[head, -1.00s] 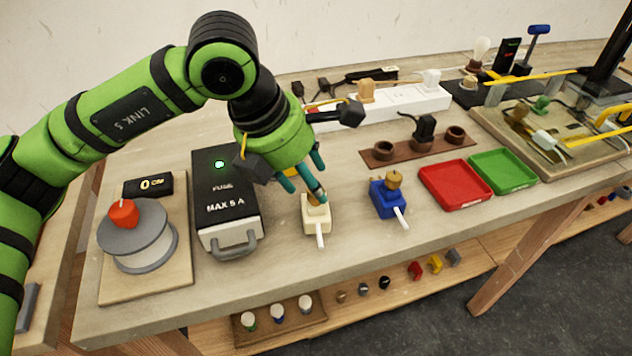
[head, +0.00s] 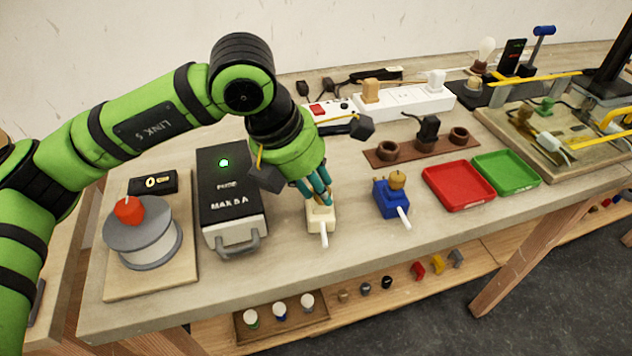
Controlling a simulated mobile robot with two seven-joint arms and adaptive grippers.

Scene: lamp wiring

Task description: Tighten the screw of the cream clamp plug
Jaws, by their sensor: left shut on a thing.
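The cream clamp plug (head: 321,219) stands on the workbench in the middle of the head view, with a white stub pointing toward the front edge. My left gripper (head: 322,200) is right above it, pointing down. Its teal fingers are shut on the brown screw (head: 320,201) on top of the plug. The fingers hide most of the screw. The blue clamp plug (head: 391,201) with its brown screw knob (head: 397,180) stands to the right, apart from the gripper. My right gripper is not in view.
A black fuse box (head: 230,195) stands close left of the cream plug. Left of it is a spool (head: 143,243) with a red knob. Red (head: 458,207) and green trays lie to the right. A white power strip (head: 405,104) lies behind. The bench front is clear.

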